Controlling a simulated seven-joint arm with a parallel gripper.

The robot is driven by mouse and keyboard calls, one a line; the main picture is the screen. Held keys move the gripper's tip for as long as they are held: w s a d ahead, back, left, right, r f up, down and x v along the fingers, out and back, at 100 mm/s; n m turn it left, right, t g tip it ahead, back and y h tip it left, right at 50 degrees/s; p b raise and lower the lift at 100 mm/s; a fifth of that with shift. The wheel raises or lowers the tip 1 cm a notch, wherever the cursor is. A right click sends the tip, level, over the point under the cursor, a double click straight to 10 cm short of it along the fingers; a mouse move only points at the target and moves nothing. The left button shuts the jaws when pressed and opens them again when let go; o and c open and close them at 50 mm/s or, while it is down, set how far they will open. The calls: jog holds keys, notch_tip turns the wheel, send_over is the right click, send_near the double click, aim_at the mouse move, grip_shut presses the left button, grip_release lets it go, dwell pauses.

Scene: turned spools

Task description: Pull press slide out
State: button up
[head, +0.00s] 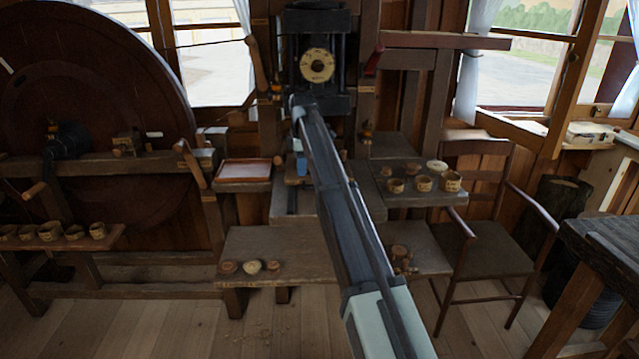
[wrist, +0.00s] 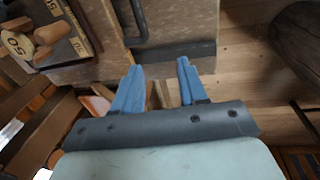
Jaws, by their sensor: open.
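The press (head: 317,65), dark with a round pale dial, stands at the back middle in the head view. My arm crosses in front of its lower part and hides much of the area beneath. My gripper (head: 301,166) shows there only as a bit of blue above the bench. In the wrist view my gripper (wrist: 158,74) has its two blue fingers apart, with nothing between them. Just beyond the fingertips a dark bar (wrist: 176,50) runs across the edge of a brown board (wrist: 178,22). I cannot tell for sure whether this is the press slide.
A wooden block marked 50 (wrist: 70,38) with turned pieces lies at upper left in the wrist view. Several cups stand on the right shelf (head: 415,197). Spools sit on the low bench (head: 300,245). A red-brown tray (head: 245,171) lies left, a chair (head: 490,235) right.

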jog(key=w+d+r, duration=0.1)
jog(key=d+r, duration=0.3)
jog(key=d, duration=0.2)
jog(key=shift+n, duration=0.3)
jog(key=f, duration=0.4)
jog(key=w+f, duration=0.1)
jog(key=f, duration=0.3)
jog(key=w+f, duration=0.1)
jog(key=f, duration=0.4)
jog(key=shift+w+a, duration=0.1)
jog(key=shift+w, duration=0.15)
grip_shut()
